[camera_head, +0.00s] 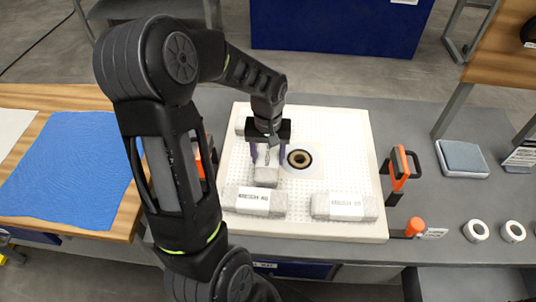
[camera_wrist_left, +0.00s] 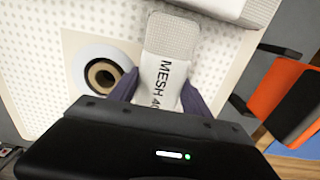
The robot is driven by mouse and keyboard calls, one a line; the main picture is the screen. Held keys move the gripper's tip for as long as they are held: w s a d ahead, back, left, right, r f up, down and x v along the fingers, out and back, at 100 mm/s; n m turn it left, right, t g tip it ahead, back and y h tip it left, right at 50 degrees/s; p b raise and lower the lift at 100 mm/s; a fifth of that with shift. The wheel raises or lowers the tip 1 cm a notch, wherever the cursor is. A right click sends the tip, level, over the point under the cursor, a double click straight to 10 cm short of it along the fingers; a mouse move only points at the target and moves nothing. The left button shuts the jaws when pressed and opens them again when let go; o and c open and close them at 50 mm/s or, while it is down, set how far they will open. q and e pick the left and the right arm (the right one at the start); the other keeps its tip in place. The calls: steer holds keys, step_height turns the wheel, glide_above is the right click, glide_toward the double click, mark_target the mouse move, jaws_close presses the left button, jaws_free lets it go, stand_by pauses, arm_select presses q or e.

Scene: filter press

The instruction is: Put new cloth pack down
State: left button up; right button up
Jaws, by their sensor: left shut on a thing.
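My left gripper (camera_head: 267,155) is over the white dotted filter plate (camera_head: 320,128), its purple fingers shut on a grey cloth pack (camera_head: 266,176). In the left wrist view the held pack (camera_wrist_left: 170,60) has a white band whose visible text reads "MESH 40". It lies just beside the plate's round centre hole (camera_head: 300,159). I cannot tell whether it touches the plate. Two banded packs lie along the plate's front: one at left (camera_head: 254,201), one at right (camera_head: 345,206). Another pack (camera_head: 241,124) shows partly at the back left, behind my gripper. My right gripper is not in view.
An orange-and-black handle (camera_head: 399,168) stands right of the plate, and another is partly hidden behind my left arm. An orange knob (camera_head: 415,227), two white rolls (camera_head: 477,231) and a blue-grey pad (camera_head: 462,158) are further right.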

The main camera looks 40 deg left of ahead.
mark_target(268, 155)
arm_select(q)
steer(key=shift+f, duration=0.15)
steer(key=shift+f, duration=0.1)
steer(key=shift+f, duration=0.15)
steer(key=o, duration=1.5)
steer(key=shift+c, duration=0.2)
steer(key=shift+r, duration=0.25)
step_height(268, 155, up, 12)
steer(key=shift+b, duration=0.4)
